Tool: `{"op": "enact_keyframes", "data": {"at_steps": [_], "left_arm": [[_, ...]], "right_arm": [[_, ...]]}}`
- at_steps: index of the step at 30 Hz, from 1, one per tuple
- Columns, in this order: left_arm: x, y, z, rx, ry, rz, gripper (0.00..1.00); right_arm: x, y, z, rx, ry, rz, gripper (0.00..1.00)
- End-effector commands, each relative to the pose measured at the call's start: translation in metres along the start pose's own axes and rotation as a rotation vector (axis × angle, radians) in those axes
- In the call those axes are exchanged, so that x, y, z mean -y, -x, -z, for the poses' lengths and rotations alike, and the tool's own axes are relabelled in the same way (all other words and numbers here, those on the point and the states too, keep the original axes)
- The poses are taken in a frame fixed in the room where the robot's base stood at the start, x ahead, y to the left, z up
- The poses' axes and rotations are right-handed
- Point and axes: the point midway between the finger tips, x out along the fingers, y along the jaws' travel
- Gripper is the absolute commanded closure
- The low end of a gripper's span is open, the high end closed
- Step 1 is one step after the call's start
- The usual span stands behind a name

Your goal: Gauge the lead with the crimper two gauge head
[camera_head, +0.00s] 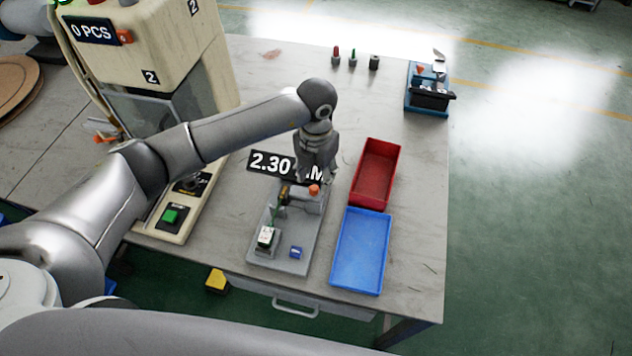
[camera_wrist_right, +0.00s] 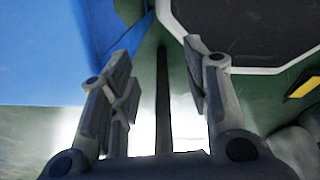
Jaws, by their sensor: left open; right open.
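The gauge head (camera_head: 300,198) stands on a grey base plate (camera_head: 302,262) and has an orange knob (camera_head: 314,189). A lead (camera_head: 275,212) runs from the gauge head down to a small white-topped block (camera_head: 267,236) on the plate. Its upper end is hard to make out. A display (camera_head: 268,163) behind reads 2.30, its unit partly hidden by my left gripper. My left gripper (camera_head: 314,178) is open, pointing down just above the orange knob; whether it touches cannot be told. My right gripper (camera_wrist_right: 162,75) is open and empty in the right wrist view.
Crimper two (camera_head: 165,55), marked 2 with a "0 PCS" display, stands at left. A red tray (camera_head: 356,187) and a blue tray (camera_head: 338,270) lie right of the gauge. Small coloured parts (camera_head: 352,58) and a blue fixture (camera_head: 412,105) stand at the back.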

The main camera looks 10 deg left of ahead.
Motion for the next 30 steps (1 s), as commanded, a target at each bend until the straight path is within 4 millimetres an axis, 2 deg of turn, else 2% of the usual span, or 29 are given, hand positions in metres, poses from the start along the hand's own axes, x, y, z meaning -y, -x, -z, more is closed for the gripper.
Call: {"op": "enact_keyframes", "data": {"at_steps": [1,6,12,30], "left_arm": [[0.0,0.013,-0.001,0.005,-0.002,0.0,0.56],[0.001,0.046,-0.001,0.003,-0.002,0.0,0.56],[0.001,0.068,-0.001,0.0,-0.001,0.001,0.56],[0.001,0.072,0.0,-0.001,-0.001,0.001,0.56]], "right_arm": [[0.0,0.0,0.0,0.0,0.0,0.0,0.56],[0.001,0.0,0.0,0.0,-0.001,0.001,0.56],[0.001,0.0,0.0,0.0,-0.001,0.001,0.56],[0.001,0.0,0.0,0.0,-0.001,0.001,0.56]]}}
